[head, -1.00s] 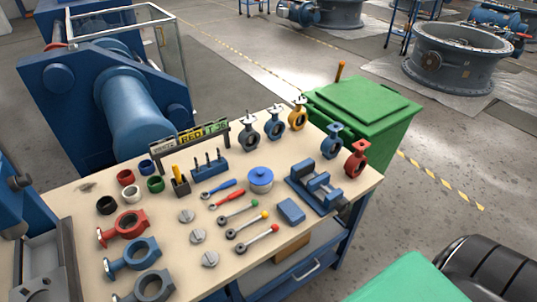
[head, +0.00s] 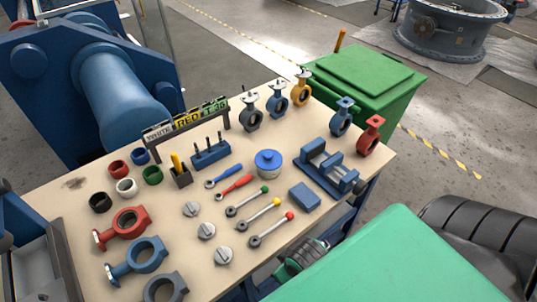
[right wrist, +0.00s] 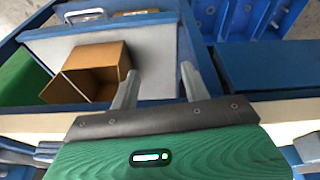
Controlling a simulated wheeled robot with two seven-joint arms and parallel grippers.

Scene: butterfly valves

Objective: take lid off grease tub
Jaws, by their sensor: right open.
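My right gripper (right wrist: 158,88) is open and empty in the right wrist view. It points at the lower part of the bench, with a shelf and a cardboard box beyond the fingers. In the head view the green right hand shows near the bench's front edge, below and apart from the tub; its fingertips are hard to make out there. My left gripper is not in view.
The blue vise (head: 330,165) stands right of the tub, with a blue block (head: 304,196) in front. Wrenches (head: 234,187) and colour-knobbed levers (head: 270,230) lie left and in front. The cardboard box (right wrist: 90,70) sits below the tabletop. A green bin (head: 365,85) stands behind.

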